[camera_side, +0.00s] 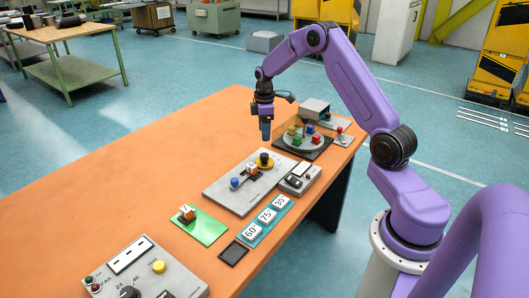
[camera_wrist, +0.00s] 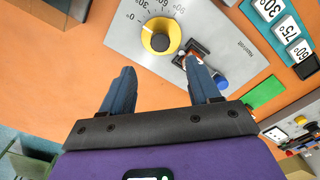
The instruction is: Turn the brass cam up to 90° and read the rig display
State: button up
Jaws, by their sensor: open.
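In the wrist view the cam (camera_wrist: 153,42) sits beside a printed degree scale (camera_wrist: 140,12) running from 0 upward. I cannot tell its exact angle. My gripper (camera_side: 266,138) hangs above the plate, pointing down, apart from the cam. In the wrist view my gripper (camera_wrist: 158,70) is open and empty, its blue fingers either side of and short of the cam. A small grey box with a pale window (camera_side: 300,170) stands right of the plate; no reading is legible.
Beside the cam are a red-orange block (camera_side: 252,169) and a blue knob (camera_side: 235,182). Number tiles (camera_side: 265,216) lie on a teal strip. A green mat (camera_side: 208,230) holds a block. A control panel (camera_side: 140,278) is at front; a turntable with coloured blocks (camera_side: 304,138) is behind.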

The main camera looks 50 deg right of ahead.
aim_at(265, 154)
notch_tip(265, 154, down, 10)
jog(key=shift+r, duration=0.1)
dwell(0.4)
jog(key=c, duration=1)
